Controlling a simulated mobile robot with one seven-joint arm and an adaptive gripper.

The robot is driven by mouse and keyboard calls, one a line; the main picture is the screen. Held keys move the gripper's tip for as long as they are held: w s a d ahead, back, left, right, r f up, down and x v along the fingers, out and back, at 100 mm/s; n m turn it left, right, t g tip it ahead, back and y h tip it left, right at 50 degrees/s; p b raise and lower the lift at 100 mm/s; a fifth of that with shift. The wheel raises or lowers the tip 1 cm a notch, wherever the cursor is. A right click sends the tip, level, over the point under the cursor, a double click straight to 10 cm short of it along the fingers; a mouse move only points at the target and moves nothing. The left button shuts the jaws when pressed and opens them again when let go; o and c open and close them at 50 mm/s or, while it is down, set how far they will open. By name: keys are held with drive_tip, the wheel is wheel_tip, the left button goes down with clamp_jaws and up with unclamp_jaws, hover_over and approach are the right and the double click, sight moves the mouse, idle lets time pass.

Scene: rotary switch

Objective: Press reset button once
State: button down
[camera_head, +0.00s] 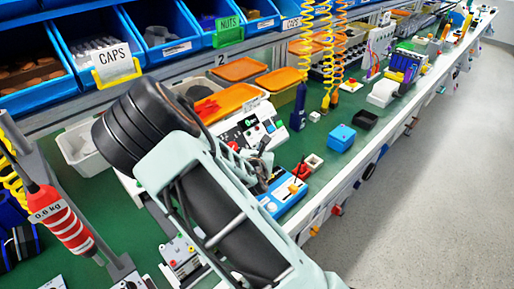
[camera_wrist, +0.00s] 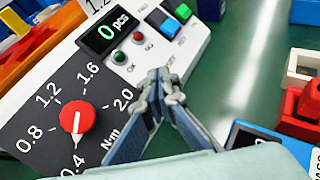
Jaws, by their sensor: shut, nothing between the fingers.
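A dark and white control panel (camera_wrist: 60,95) fills the left of the wrist view; part of it shows in the head view (camera_head: 232,134). It has a red rotary knob (camera_wrist: 77,118) on a 0.4 to 2.0 Nm scale and a display (camera_wrist: 112,31) reading 0 pcs. Beside the display are a small green button (camera_wrist: 119,57) by OK and a red button (camera_wrist: 139,37) by NG. Further up are a blue square button (camera_wrist: 170,28) and a green one (camera_wrist: 183,12). I cannot read which is reset. My gripper (camera_wrist: 161,82) is shut and empty, its tips in front of the panel's edge below these buttons.
A blue box (camera_head: 341,138) and a black tray (camera_head: 365,120) stand further right. Blue bins (camera_head: 95,45) line the back. Green bench top shows between them.

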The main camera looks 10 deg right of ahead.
drive_tip(key=shift+s+d+r, duration=0.25)
drive_tip(key=shift+s+r, duration=0.05)
drive_tip(key=shift+r, duration=0.05)
drive_tip(key=shift+p, duration=0.3)
drive_tip(key=s+d+r+p, duration=0.2)
drive_tip(key=r+p, duration=0.1)
drive_tip(key=shift+s+r, duration=0.3)
drive_tip(key=shift+s, duration=0.1)
idle(0.6)
